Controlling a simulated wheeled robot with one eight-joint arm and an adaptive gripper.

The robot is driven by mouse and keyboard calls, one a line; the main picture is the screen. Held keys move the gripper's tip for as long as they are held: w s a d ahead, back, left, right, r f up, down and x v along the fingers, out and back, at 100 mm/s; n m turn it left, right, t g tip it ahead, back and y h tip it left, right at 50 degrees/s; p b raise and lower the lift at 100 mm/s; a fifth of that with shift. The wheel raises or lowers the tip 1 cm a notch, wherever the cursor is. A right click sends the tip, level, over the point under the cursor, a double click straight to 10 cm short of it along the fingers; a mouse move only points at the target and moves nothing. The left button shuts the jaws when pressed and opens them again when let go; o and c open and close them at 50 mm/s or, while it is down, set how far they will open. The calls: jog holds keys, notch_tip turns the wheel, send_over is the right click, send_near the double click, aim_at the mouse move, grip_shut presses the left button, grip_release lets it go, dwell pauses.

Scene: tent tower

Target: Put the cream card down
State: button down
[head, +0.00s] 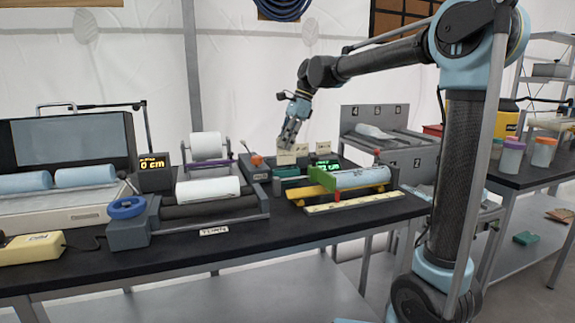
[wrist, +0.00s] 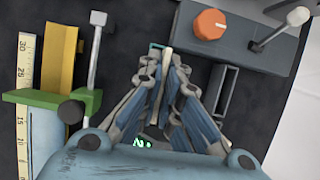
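My gripper (head: 289,143) points down over the bench, beside the green-lit display. It is shut on the cream card (head: 286,158), which hangs upright below the fingertips in the head view. In the wrist view the fingers of my gripper (wrist: 167,62) come together on the card (wrist: 168,34), seen edge-on as a thin pale strip. Whether the card's lower edge touches anything is hidden. A second pale card (head: 323,147) stands just right of the gripper in the head view.
A grey box with an orange knob (wrist: 210,24) and a grey slotted holder (wrist: 225,92) lie close right of the fingers in the wrist view. A yellow bar (wrist: 60,60), a green clamp (wrist: 45,97) and a measuring strip (wrist: 24,100) lie left. Rollers (head: 208,190) stand left on the bench.

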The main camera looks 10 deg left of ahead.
aim_at(286, 158)
jog(key=shift+d+f, duration=0.1)
jog(key=shift+f, duration=2.9)
jog(key=c, duration=1.8)
grip_release()
jog(key=v, duration=1.2)
jog(key=shift+s+r, duration=0.1)
